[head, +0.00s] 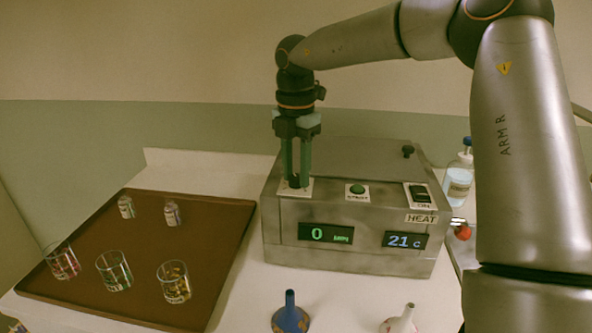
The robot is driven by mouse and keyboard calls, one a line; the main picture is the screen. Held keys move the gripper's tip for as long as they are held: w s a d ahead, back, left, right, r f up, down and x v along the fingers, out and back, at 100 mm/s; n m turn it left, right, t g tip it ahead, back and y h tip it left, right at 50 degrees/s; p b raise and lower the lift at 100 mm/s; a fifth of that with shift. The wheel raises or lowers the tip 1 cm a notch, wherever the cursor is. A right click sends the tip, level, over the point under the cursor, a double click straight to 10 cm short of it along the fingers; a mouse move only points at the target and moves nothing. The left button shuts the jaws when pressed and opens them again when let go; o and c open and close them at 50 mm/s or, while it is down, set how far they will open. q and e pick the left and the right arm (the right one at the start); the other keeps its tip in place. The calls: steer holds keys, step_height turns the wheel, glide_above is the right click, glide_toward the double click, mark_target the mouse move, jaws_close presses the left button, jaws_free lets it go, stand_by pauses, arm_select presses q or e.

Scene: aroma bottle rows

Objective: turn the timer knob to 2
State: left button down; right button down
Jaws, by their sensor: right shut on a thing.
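A grey box-shaped heater (375,175) stands on the white counter. Its left display (325,233) reads 0, with a small unit that I cannot read for sure. The timer knob (294,181) sits on a white plate at the top left of the heater, mostly hidden between fingers. My right gripper (296,180) comes down from above and is shut on the knob, its green fingers on either side. My left gripper is not in view.
A green START button (357,189), a HEAT switch (420,194) and a 21 C display (406,240) are on the heater. A brown tray (130,262) holds glasses and small bottles at left. A bottle (458,182) stands at right.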

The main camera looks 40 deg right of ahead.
mark_target(296, 177)
steer(key=shift+m, duration=0.3)
steer(key=c, duration=0.5)
jaws_free()
step_height(296, 177, up, 13)
steer(key=shift+f+p, duration=0.2)
steer(key=shift+p, duration=0.75)
